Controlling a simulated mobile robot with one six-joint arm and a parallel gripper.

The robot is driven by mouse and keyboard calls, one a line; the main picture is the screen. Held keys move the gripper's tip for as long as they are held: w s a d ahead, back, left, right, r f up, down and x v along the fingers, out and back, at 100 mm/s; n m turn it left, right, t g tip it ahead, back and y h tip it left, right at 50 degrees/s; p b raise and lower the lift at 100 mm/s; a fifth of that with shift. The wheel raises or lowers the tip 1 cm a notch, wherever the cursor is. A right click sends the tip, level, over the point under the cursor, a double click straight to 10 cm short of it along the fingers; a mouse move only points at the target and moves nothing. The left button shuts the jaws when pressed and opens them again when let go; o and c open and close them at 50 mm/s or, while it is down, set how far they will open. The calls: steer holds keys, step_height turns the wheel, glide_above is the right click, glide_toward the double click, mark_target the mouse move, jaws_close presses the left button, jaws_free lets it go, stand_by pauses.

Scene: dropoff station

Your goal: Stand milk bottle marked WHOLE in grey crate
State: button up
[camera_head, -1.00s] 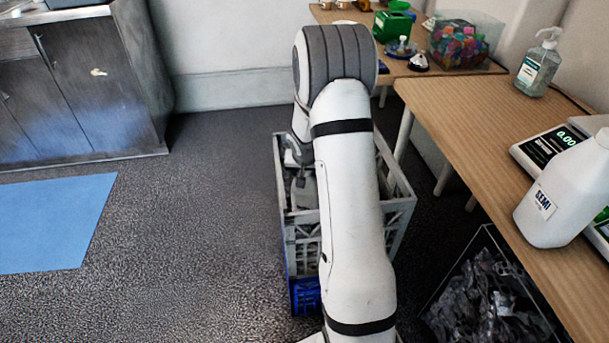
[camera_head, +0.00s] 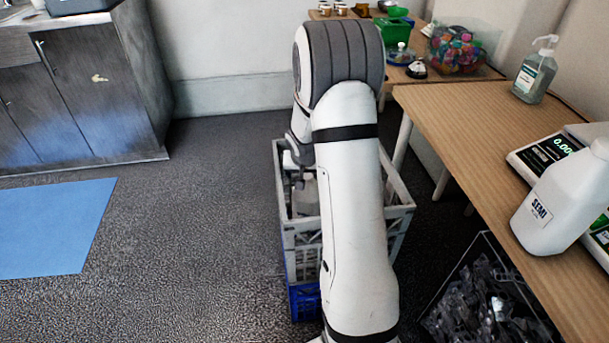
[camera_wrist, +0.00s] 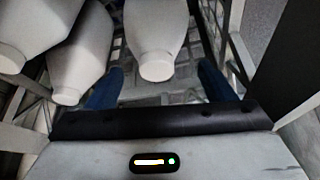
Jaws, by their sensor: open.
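The grey crate (camera_head: 398,222) stands on the floor below my arm, stacked on something blue. White bottles stand inside it. In the wrist view, one white bottle (camera_wrist: 157,30) is between and just beyond the tips of my open gripper (camera_wrist: 160,70), with a gap on both sides. Two more white bottles (camera_wrist: 82,55) (camera_wrist: 35,30) are to the left. No label shows on these bottles, so I cannot tell which is marked WHOLE. In the head view, my arm hides much of the crate and my fingers. A bottle marked SEMI (camera_head: 558,200) stands on the table.
The wooden table (camera_head: 465,125) at right holds scales (camera_head: 545,150) and a sanitizer bottle (camera_head: 535,70). An open bin of dark scraps (camera_head: 490,300) is beneath its edge. A metal cabinet (camera_head: 90,85) and blue mat (camera_head: 50,225) are at left. Floor left of the crate is clear.

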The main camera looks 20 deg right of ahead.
steer(key=s+a+r+n+g+p, duration=0.1)
steer(key=s+a+r, duration=0.4)
steer(key=s+r, duration=0.3)
steer(key=s+a+r+n+p, duration=0.1)
steer(key=s+a+r+n, duration=0.1)
steer(key=s+a+r, duration=0.45)
steer(key=s+a+r+n+g+y, duration=0.1)
steer(key=s+a+r, duration=0.1)
steer(key=s, duration=0.5)
steer(key=s+a+r+n+g+y, duration=0.1)
steer(key=s+a+r, duration=0.1)
steer(key=s, duration=0.5)
steer(key=shift+s+a+r, duration=0.15)
steer(key=shift+s+a, duration=0.15)
steer(key=shift+a, duration=0.25)
step_height(320, 180, up, 26)
steer(key=t+p, duration=0.1)
steer(key=p, duration=2.2)
steer(key=shift+d+f, duration=0.1)
steer(key=shift+f, duration=0.1)
